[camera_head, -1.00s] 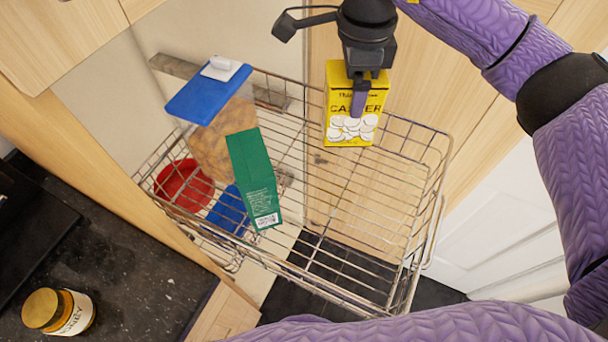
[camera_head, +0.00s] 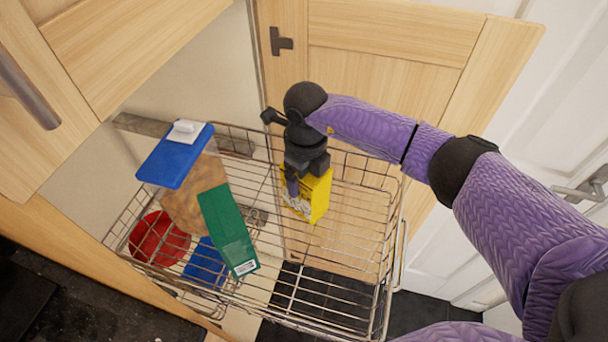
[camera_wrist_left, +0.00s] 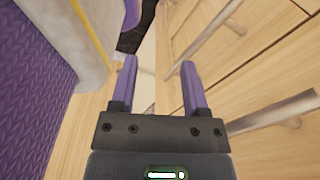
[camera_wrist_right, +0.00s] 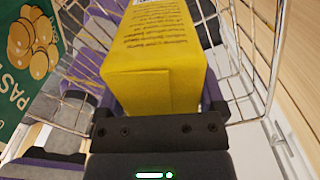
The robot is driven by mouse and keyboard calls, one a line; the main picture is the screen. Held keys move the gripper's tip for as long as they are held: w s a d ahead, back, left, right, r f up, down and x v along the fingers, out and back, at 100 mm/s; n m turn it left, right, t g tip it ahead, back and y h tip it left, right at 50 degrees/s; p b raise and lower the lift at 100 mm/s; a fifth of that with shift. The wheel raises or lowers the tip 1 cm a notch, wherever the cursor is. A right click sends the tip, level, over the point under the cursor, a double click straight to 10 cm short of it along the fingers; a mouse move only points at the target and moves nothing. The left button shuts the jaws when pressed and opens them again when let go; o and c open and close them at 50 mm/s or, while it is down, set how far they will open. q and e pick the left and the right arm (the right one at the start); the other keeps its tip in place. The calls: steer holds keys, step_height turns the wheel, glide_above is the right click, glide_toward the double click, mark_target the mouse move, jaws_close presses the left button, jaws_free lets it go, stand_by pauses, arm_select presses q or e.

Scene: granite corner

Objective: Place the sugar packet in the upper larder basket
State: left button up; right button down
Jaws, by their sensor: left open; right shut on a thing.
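The sugar packet is a yellow box (camera_head: 318,198) in the head view. My right gripper (camera_head: 293,186) is shut on it from above. The packet is slightly tilted and sits over or inside the back right part of the upper wire basket (camera_head: 388,265). I cannot tell whether its bottom touches the basket floor. In the right wrist view the packet (camera_wrist_right: 155,70) fills the space ahead of the fingers, with basket wires on both sides. My left gripper (camera_wrist_left: 159,68) is open and empty near wooden drawer fronts, outside the head view.
In the basket's left part stand a green pasta box (camera_head: 228,228) and a blue-lidded container (camera_head: 175,155). A red round thing (camera_head: 158,240) and a blue thing (camera_head: 205,262) show below, through the wires. The basket's front right area is clear. A wooden door (camera_head: 385,75) stands behind.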

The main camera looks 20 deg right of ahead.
jaws_free()
steer(key=shift+f, duration=0.1)
step_height(320, 180, up, 12)
steer(key=shift+r, duration=0.15)
stand_by(0.3)
